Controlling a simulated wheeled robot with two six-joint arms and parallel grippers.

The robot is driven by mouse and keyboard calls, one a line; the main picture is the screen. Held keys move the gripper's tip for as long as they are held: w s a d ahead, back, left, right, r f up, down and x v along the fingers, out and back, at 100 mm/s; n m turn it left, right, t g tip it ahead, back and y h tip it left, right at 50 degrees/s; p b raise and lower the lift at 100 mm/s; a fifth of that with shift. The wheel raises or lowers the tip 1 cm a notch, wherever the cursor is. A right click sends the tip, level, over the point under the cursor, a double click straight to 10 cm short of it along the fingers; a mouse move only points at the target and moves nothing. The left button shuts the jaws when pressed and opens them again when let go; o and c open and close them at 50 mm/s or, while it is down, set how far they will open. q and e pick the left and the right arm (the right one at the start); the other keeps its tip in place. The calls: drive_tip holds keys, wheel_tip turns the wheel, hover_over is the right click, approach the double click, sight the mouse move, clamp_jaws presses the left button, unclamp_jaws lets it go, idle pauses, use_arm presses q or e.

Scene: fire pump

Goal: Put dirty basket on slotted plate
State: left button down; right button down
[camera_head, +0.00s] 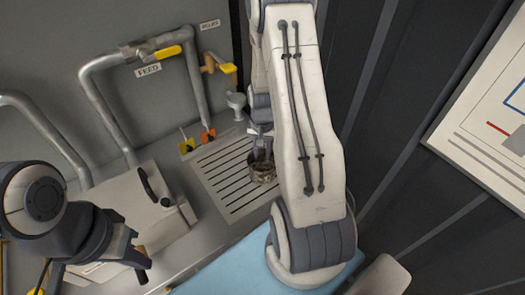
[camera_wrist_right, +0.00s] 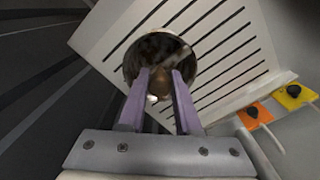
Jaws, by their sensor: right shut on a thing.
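The dirty basket (camera_head: 263,174) is a small, dark, brownish round basket at the right part of the slotted plate (camera_head: 238,200). In the right wrist view the basket (camera_wrist_right: 131,62) shows as a dark round rim against the white slotted plate (camera_wrist_right: 235,50). My right gripper (camera_head: 262,150) is above the basket, with its purple fingers (camera_wrist_right: 158,76) shut on its middle part. I cannot tell whether the basket's bottom touches the plate. My left gripper (camera_head: 98,270) is at the lower left, away from the basket, with its fingers apart and nothing seen between them.
Orange and yellow valve pieces (camera_head: 208,135) sit just behind the plate. Grey pipes (camera_head: 105,110) and a yellow-handled valve (camera_head: 167,52) rise behind. A pale box with a black handle (camera_head: 140,205) stands left of the plate. A dark ribbed wall is at the right.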

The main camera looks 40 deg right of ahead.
drive_tip(key=shift+f, duration=0.15)
drive_tip(key=c, duration=0.6)
unclamp_jaws()
drive_tip(key=shift+r, duration=0.3)
wheel_tip(320, 180, up, 12)
drive_tip(key=b, duration=0.2)
